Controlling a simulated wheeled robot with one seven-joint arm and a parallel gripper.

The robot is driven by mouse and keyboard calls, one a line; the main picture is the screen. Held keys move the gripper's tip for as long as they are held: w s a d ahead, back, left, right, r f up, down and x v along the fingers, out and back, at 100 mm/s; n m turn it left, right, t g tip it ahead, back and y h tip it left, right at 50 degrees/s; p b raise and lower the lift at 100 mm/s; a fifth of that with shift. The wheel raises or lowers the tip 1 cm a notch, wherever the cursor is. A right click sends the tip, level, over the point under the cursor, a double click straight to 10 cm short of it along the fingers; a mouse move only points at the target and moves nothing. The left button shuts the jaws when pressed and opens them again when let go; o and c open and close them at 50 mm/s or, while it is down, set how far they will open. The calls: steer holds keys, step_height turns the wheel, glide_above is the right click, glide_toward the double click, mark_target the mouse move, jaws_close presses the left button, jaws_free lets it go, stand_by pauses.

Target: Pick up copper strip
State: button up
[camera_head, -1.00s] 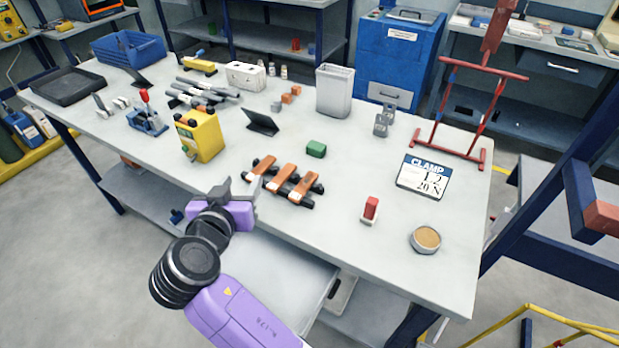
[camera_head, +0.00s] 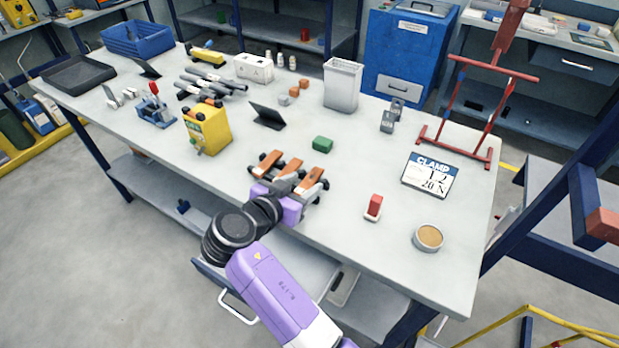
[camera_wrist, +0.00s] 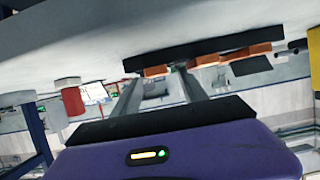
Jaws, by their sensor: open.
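Three copper strips lie side by side across a black rack on the bench: a left one (camera_head: 267,160), a middle one (camera_head: 288,172) and a right one (camera_head: 312,176). The rack's dark bar (camera_wrist: 200,52) also shows in the wrist view, where the bench appears at the top. My gripper (camera_head: 285,185) is at the front side of the rack, partly hiding the strips' near ends. In the wrist view its two fingers (camera_wrist: 158,80) are apart, with one strip end (camera_wrist: 157,71) beyond and between their tips. Contact cannot be told.
A red block (camera_head: 374,206) and a round tin (camera_head: 428,238) stand to the right. A green block (camera_head: 322,144) and a black stand (camera_head: 268,115) are behind the rack, and a yellow box (camera_head: 207,128) is to its left. A drawer (camera_head: 245,300) hangs open below the bench front.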

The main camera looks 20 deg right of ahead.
steer(key=shift+w+d+f, duration=0.15)
steer(key=shift+w+d, duration=0.1)
steer(key=shift+d, duration=0.05)
steer(key=shift+c, duration=0.2)
jaws_close()
